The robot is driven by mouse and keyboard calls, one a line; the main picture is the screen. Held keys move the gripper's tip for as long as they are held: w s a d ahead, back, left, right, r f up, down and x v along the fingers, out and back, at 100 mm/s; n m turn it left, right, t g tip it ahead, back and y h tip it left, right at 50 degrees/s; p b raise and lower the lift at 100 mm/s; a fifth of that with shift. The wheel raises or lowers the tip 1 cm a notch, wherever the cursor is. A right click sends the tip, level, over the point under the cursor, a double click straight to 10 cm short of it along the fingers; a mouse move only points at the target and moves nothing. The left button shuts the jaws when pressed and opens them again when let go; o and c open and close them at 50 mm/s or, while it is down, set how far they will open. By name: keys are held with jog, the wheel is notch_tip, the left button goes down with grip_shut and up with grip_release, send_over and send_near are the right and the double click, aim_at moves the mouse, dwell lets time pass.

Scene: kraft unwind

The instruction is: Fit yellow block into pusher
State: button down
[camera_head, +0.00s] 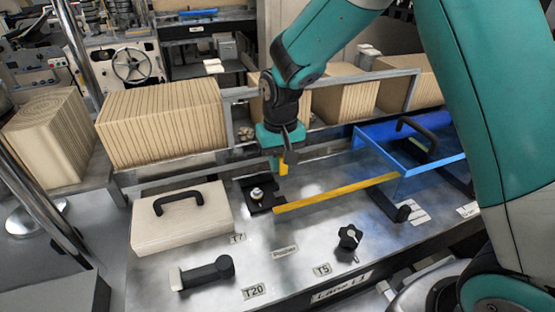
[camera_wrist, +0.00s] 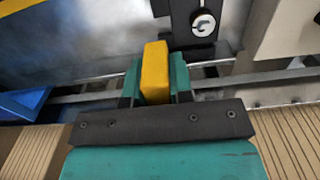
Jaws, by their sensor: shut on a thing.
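My gripper (camera_head: 282,170) is shut on the yellow block (camera_wrist: 155,72), seen between its two teal fingers in the wrist view. The block also shows in the head view (camera_head: 283,164), held above the bench. The black bracket with a silver knob (camera_head: 252,202), which looks like the pusher, lies on the bench just below and left of my gripper. In the wrist view this bracket (camera_wrist: 188,33) is beyond the block, to its upper right, apart from it in the picture. I cannot see a slot in the bracket clearly.
A beige case (camera_head: 150,235) with a black handle lies left of the bracket. A yellow bar (camera_head: 335,192) runs right to a blue frame (camera_head: 412,165). A black-handled tool (camera_head: 207,273) and a black knob (camera_head: 349,238) lie in front. Stacked board blocks (camera_head: 160,122) stand behind.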

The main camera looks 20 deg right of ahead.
jog(key=shift+f+b, duration=1.5)
jog(key=shift+f, duration=0.5)
jog(key=shift+f+b, duration=0.5)
jog(key=shift+f, duration=0.35)
jog(key=shift+f+b, duration=0.4)
jog(key=shift+f, duration=0.65)
dwell(0.5)
jog(key=c, duration=0.9)
grip_release()
notch_tip(320, 180, up, 17)
jog(key=b, duration=0.3)
jog(key=shift+r, duration=0.2)
jog(key=s+a+f+n+y, duration=0.1)
jog(key=s+n, duration=0.1)
jog(key=s, duration=0.6)
jog(key=s+a+f+n+y, duration=0.1)
jog(key=s+a+n, duration=0.1)
jog(key=s, duration=0.7)
jog(key=s+a+f+n+y, duration=0.1)
jog(key=s+f+n+y, duration=0.1)
jog(key=s, duration=0.6)
jog(key=shift+s+a+n, duration=0.15)
jog(key=shift+a+n, duration=0.1)
jog(key=shift+n, duration=0.25)
